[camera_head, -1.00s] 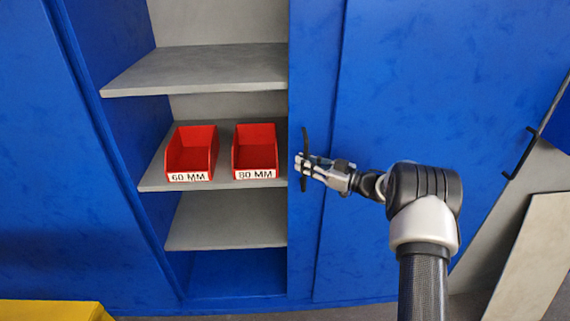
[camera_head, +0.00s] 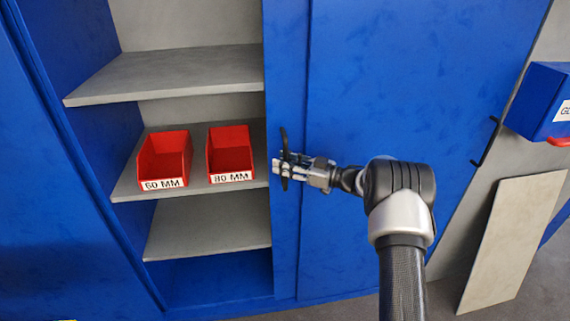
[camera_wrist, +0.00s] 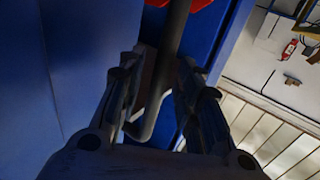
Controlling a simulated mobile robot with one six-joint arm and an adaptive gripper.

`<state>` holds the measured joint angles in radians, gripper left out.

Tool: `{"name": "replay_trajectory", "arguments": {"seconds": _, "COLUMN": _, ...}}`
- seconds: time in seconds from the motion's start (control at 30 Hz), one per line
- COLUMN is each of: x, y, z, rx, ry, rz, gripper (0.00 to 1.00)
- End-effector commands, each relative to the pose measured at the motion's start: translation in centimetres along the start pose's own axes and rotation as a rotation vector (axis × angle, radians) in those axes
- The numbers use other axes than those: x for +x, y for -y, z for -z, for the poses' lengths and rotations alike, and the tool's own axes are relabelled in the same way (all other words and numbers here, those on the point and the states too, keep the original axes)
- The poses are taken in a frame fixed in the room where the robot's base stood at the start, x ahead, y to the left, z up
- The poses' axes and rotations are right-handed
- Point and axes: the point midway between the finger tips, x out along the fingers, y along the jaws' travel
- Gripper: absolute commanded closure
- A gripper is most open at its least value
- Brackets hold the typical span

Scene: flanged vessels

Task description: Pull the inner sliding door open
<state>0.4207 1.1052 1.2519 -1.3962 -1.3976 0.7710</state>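The inner sliding door (camera_head: 283,235) is a narrow blue strip at the right side of the cabinet opening. It carries a dark vertical bar handle (camera_head: 284,139). My gripper (camera_head: 281,167) is at the handle, with its fingers to both sides of the bar. In the wrist view the handle (camera_wrist: 171,45) runs between the fingers of my gripper (camera_wrist: 163,75), which are closed in on it. Exact finger contact is dark and hard to make out. Another blue door (camera_head: 400,90) overlaps the inner door on the right.
The open bay shows grey shelves (camera_head: 170,73) and two red bins, labelled 60 MM (camera_head: 163,158) and 80 MM (camera_head: 229,152). The outer door has a dark handle (camera_head: 487,142). A grey panel (camera_head: 512,240) leans at the right, below a blue box (camera_head: 540,100).

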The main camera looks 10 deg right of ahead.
Motion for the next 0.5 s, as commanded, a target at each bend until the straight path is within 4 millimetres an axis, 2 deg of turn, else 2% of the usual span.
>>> {"name": "replay_trajectory", "arguments": {"seconds": 0.27, "x": -0.2, "y": -0.1, "z": 0.1, "rx": -0.001, "ry": -0.001, "rz": -0.002, "gripper": 0.67}}
{"name": "replay_trajectory", "arguments": {"seconds": 0.37, "x": -1.2, "y": -0.1, "z": 0.1, "rx": -0.001, "ry": 0.000, "rz": -0.003, "gripper": 0.67}}
{"name": "replay_trajectory", "arguments": {"seconds": 0.5, "x": -3.9, "y": -0.2, "z": 0.1, "rx": -0.001, "ry": -0.001, "rz": -0.006, "gripper": 0.67}}
